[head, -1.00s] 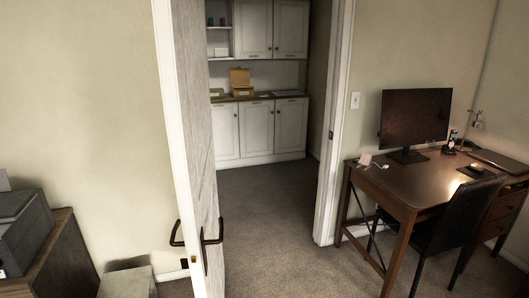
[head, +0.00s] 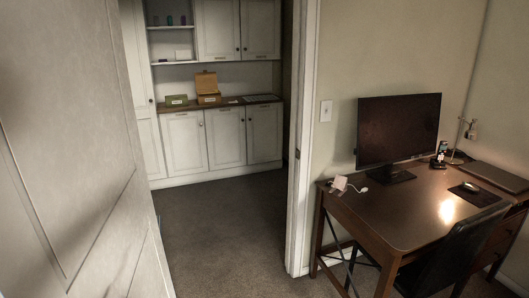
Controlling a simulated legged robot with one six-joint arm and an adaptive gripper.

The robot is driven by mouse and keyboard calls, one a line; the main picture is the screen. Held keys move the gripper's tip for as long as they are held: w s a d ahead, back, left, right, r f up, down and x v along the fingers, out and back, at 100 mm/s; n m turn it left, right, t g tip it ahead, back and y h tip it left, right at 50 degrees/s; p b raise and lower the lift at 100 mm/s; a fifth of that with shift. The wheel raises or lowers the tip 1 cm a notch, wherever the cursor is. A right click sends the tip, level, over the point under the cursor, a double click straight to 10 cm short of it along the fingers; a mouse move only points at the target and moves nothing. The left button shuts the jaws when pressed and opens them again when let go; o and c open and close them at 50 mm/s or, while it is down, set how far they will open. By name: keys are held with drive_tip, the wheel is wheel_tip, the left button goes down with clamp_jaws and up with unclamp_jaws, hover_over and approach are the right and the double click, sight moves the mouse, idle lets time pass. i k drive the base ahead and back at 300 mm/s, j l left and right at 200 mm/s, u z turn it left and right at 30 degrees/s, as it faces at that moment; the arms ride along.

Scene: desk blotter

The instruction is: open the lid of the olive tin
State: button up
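A small olive-green tin (head: 176,100) sits on the brown counter of the far cabinets, seen through the doorway. It is small and far off, and it looks shut. My gripper is not in view.
An open white door (head: 70,150) fills the left side. The door frame (head: 302,140) stands right of the opening, with clear carpet (head: 225,235) between. A desk (head: 420,210) with a monitor (head: 398,130) and a dark chair (head: 455,250) are at the right.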

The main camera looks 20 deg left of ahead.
sight(180, 101)
drive_tip(key=i+j+u, duration=0.1)
drive_tip(key=i+u, duration=0.65)
drive_tip(key=i, duration=0.15)
drive_tip(key=i+l+u, duration=0.15)
drive_tip(key=i+u, duration=0.4)
drive_tip(key=i, duration=2.75)
drive_tip(key=i+u, duration=0.2)
drive_tip(key=i, duration=0.25)
drive_tip(key=i+l+u, duration=0.2)
drive_tip(key=i, duration=0.3)
drive_tip(key=i+u, duration=0.2)
drive_tip(key=i, duration=0.25)
drive_tip(key=i+j+u, duration=0.2)
drive_tip(key=i+u, duration=0.75)
drive_tip(key=i, duration=0.15)
drive_tip(key=i+l+u, duration=0.25)
drive_tip(key=i+u, duration=0.55)
drive_tip(key=i, duration=1.25)
drive_tip(key=i+j+z, duration=0.2)
drive_tip(key=i+z, duration=0.15)
drive_tip(key=i+j+z, duration=0.95)
drive_tip(key=j, duration=0.25)
drive_tip(key=i+j+z, duration=0.2)
drive_tip(key=j, duration=0.3)
drive_tip(key=i+j+z, duration=0.2)
drive_tip(key=j, duration=0.25)
drive_tip(key=j+z, duration=0.2)
drive_tip(key=j, duration=0.3)
